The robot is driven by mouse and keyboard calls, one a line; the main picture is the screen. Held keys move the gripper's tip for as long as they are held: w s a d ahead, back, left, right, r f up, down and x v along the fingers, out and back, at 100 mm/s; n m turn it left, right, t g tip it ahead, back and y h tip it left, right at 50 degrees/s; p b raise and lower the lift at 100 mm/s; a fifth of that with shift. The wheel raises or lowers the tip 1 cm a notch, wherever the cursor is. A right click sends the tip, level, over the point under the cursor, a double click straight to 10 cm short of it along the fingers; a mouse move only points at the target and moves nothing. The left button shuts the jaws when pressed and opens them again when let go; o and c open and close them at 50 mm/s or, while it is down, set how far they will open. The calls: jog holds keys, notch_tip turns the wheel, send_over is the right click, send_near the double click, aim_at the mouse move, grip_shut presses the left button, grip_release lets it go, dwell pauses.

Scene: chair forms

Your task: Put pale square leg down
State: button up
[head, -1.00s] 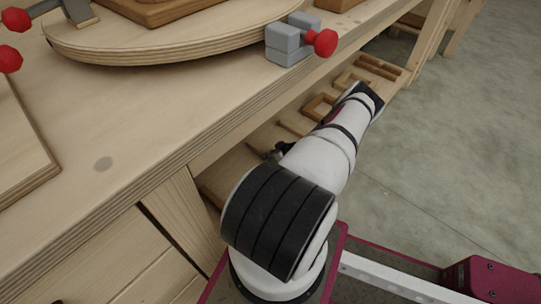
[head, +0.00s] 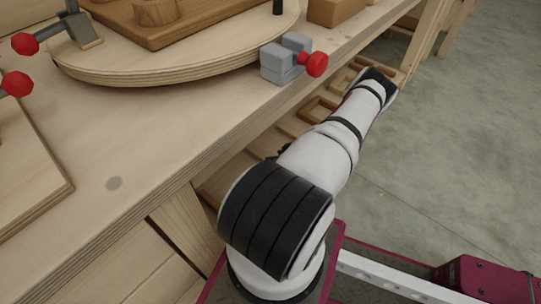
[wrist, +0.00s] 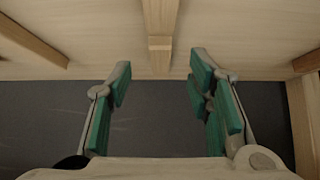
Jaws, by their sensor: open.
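My gripper (wrist: 160,90) is open in the wrist view, with its green-padded fingers spread wide and a gap between them. A pale, square-edged wooden piece (wrist: 160,25) stands out at top centre, beyond the fingertips and apart from them. I cannot tell whether it is the pale square leg or part of the wooden structure. A pale band crosses the bottom edge, and I cannot tell what it is. In the head view my arm reaches to the right beside the bench, and my gripper is hidden there.
The wooden bench (head: 130,150) fills the left of the head view. A grey clamp with a red knob (head: 286,60) sits at its edge near a round board (head: 170,68). Wooden trays (head: 318,107) lie on the lower shelf. The grey floor (head: 460,150) is open at right.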

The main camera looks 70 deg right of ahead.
jog(key=p+v, duration=0.1)
jog(key=v, duration=0.3)
jog(key=shift+r, duration=0.1)
jog(key=shift+s, duration=0.1)
jog(key=shift+s+a, duration=0.1)
dwell(0.4)
